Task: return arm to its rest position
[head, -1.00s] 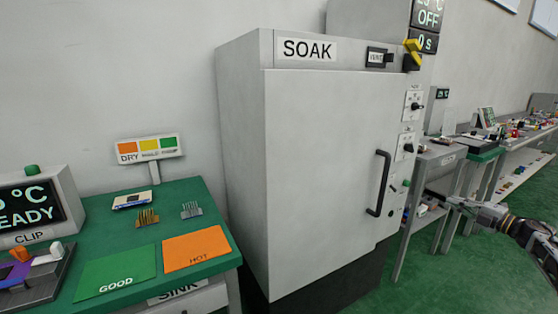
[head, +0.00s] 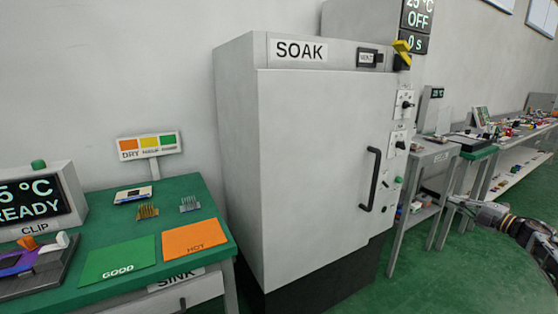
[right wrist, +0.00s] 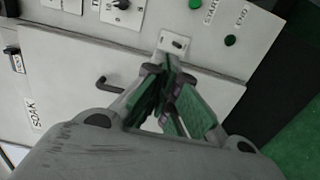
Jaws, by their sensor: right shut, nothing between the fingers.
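My right arm comes in from the right edge of the head view. Its gripper (head: 455,202) is to the right of the SOAK oven (head: 310,150) and apart from its door handle (head: 370,180) in that view. In the right wrist view the gripper (right wrist: 168,68) has its green-padded fingers drawn together with nothing held. Beyond the fingertips is a small white plate with a dark slot (right wrist: 175,43); I cannot tell whether they touch it. The oven door is shut. A yellow lever (head: 402,46) is at its top right corner. My left gripper is not in view.
A green table (head: 110,218) with GOOD and HOT mats stands left of the oven. Benches with small parts (head: 520,140) line the wall at right. The oven's right side has knobs and buttons (head: 398,182). Green floor is open at front right.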

